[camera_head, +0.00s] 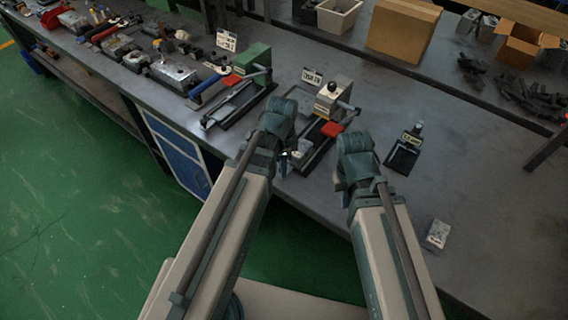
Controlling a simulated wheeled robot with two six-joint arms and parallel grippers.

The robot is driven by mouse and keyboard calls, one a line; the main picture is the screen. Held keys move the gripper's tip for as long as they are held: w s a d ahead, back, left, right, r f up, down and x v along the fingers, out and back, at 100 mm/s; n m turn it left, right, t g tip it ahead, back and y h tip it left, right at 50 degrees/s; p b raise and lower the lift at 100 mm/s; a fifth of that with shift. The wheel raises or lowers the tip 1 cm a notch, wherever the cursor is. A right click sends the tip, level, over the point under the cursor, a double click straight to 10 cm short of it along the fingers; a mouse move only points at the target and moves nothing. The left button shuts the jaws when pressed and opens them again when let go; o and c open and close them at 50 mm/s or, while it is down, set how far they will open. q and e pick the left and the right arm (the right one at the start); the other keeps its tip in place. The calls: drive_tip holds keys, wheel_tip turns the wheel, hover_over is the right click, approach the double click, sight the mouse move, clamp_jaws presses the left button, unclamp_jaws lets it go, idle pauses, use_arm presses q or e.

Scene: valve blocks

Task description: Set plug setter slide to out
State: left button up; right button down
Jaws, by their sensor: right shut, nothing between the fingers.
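Two labelled bench fixtures stand ahead of my arms, and I cannot read from the labels which is the plug setter. The slide's position is not clear.
A green fixture (252,62) with a blue-handled lever stands further left. A small dark labelled stand (405,150) and a light block (437,234) are on the right. Cardboard boxes (403,30) are at the back. The right part of the bench is mostly clear.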

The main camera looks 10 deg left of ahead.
use_arm(q)
drive_tip(key=o, duration=0.5)
drive_tip(key=shift+s+a, duration=0.1)
drive_tip(key=shift+s, duration=0.2)
drive_tip(key=shift+c, duration=0.2)
use_arm(e)
drive_tip(key=shift+s, duration=0.1)
use_arm(q)
drive_tip(key=shift+w, duration=0.1)
drive_tip(key=shift+r+p, duration=0.4)
use_arm(e)
drive_tip(key=shift+r, duration=0.4)
use_arm(q)
wheel_tip(320, 180, up, 13)
drive_tip(key=p, duration=1.3)
use_arm(e)
wheel_tip(320, 180, up, 13)
use_arm(q)
drive_tip(key=s+d+n+y, duration=0.1)
drive_tip(key=s+d+n, duration=0.6)
drive_tip(key=d+n, duration=0.1)
drive_tip(key=shift+f+n, duration=0.2)
drive_tip(key=shift+n, duration=0.6)
use_arm(e)
drive_tip(key=shift+f, duration=0.25)
